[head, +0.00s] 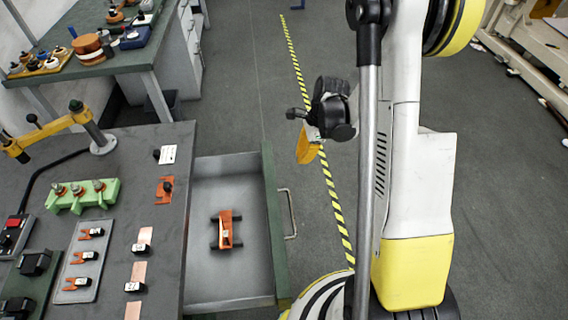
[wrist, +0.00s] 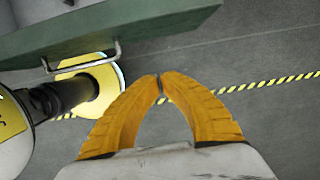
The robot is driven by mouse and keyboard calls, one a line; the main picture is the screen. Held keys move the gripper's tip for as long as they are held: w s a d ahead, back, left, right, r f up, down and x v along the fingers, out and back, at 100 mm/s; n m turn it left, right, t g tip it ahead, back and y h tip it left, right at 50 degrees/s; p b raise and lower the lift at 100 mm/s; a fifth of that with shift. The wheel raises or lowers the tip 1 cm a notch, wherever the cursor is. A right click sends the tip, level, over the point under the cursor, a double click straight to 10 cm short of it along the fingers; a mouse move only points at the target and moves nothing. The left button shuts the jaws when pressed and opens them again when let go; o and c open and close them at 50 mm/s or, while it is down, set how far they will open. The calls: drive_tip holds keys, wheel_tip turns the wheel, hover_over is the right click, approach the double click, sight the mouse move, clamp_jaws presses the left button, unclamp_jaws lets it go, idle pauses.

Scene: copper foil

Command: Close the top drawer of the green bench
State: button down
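The top drawer (head: 272,225) of the bench (head: 168,230) is pulled well out to the right, with its green front and metal handle (head: 291,213) facing the aisle. An orange and black tool (head: 227,229) lies inside it. My gripper (head: 307,150) hangs beyond the drawer's far right corner, apart from it. In the wrist view, the gripper's orange fingers (wrist: 160,84) meet at the tips with nothing between them. The green drawer front (wrist: 120,34) and the handle (wrist: 90,63) show at upper left, clear of the fingers.
The bench top carries a green block (head: 82,196), a grey tray (head: 85,262), copper strips (head: 140,270) and a yellow arm-like fixture (head: 50,132). Another bench (head: 120,62) stands at the back left.

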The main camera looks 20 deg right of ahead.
drive_tip(key=w+a+f+b, duration=0.1)
drive_tip(key=a+f+b, duration=0.4)
drive_tip(key=f, duration=0.4)
drive_tip(key=shift+w+a, duration=0.4)
drive_tip(key=shift+a, duration=0.15)
drive_tip(key=shift+f, duration=0.1)
